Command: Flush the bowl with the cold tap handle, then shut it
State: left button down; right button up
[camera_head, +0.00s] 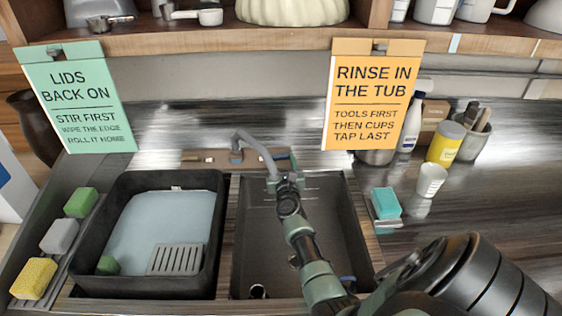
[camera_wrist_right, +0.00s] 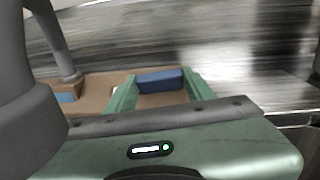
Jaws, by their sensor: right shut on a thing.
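A grey tap spout (camera_head: 258,148) arches from a brown ledge behind the grey sink basin (camera_head: 250,225). It also shows at the left of the right wrist view (camera_wrist_right: 52,45). My right gripper (camera_head: 284,168) is at the ledge, just right of the spout. In the right wrist view, its green fingers (camera_wrist_right: 158,88) are shut on the blue cold tap handle (camera_wrist_right: 160,78). The handle is hidden behind the gripper in the head view. My right arm covers part of the basin, and I cannot tell whether water is running. My left gripper is not in view.
A black tub (camera_head: 215,190) with pale liquid and a grey grid stands left of the basin. Sponges (camera_head: 60,236) lie at far left; a teal sponge (camera_head: 386,202) lies right. A white cup (camera_head: 430,180) and yellow canister (camera_head: 446,143) stand farther right. Two signs hang above.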

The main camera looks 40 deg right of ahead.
jog(key=n+y, duration=0.1)
jog(key=n, duration=0.1)
jog(key=n+t+y+b, duration=0.1)
jog(key=n+y, duration=0.1)
jog(key=n+y+b, duration=0.1)
jog(key=shift+s+d+f+n+t+y, duration=0.1)
jog(key=shift+s+d+n+t+y, duration=0.05)
jog(key=shift+d+n+t+y, duration=0.2)
jog(key=shift+d+r+n+y+b, duration=0.1)
jog(key=shift+n+y+b, duration=0.7)
jog(key=shift+n+y, duration=0.8)
jog(key=shift+d+r+n+y+b, duration=0.1)
jog(key=shift+n+y+b, duration=0.65)
jog(key=shift+n+y, duration=0.75)
jog(key=shift+n, duration=0.35)
jog(key=o, duration=1.4)
jog(key=shift+s+r, duration=0.25)
jog(key=shift+s, duration=1.05)
jog(key=shift+s+r, duration=0.25)
jog(key=shift+s, duration=1)
jog(key=shift+s+r, duration=0.25)
jog(key=shift+s, duration=1.05)
